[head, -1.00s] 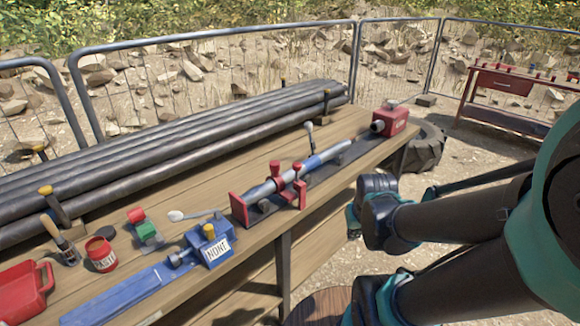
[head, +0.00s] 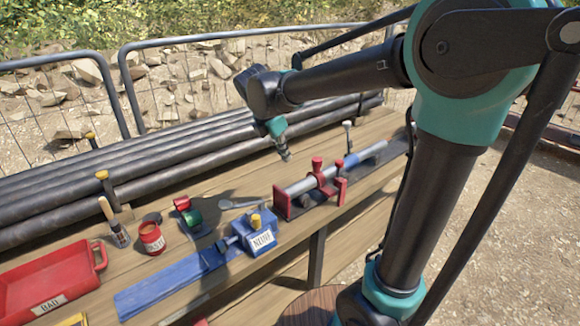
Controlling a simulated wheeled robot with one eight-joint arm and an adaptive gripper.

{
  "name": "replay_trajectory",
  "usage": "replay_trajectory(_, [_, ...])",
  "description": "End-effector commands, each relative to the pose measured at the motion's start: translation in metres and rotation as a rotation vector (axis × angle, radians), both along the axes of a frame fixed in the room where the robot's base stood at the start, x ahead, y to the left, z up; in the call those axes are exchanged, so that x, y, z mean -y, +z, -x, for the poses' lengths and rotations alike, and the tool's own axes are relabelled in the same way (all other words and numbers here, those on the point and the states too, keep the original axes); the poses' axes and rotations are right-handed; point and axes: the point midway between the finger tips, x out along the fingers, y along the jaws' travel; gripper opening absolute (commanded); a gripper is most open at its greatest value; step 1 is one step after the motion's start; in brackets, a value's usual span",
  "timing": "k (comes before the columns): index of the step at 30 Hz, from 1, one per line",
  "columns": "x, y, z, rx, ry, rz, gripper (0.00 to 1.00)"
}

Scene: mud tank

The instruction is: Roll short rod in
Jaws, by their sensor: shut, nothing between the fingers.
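My gripper (head: 286,155) hangs from the raised arm, pointing down above the bench, shut and empty. A grey rod (head: 297,187) lies through the stand's red clamps. A blue section (head: 350,161) and another grey length (head: 373,151) continue in line behind it, to the right. I cannot tell which of these is the short rod.
Long dark pipes (head: 190,145) lie along the bench's back. A blue labelled box (head: 258,236) with a blue plate (head: 165,291), a red paste tin (head: 151,238), a brush (head: 112,222), a green-and-red tool (head: 188,215) and a red "BAD" tray (head: 50,280) fill the front left.

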Motion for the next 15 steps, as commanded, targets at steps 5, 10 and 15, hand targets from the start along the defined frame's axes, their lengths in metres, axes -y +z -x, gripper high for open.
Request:
replay_trajectory(5, [0.007, -0.021, -0.005, -0.001, -0.002, -0.001, 0.0])
replay_trajectory(10, [0.017, -0.052, -0.012, 0.0, -0.004, -0.001, 0.0])
replay_trajectory(15, [0.027, -0.083, -0.019, 0.001, -0.005, -0.002, 0.0])
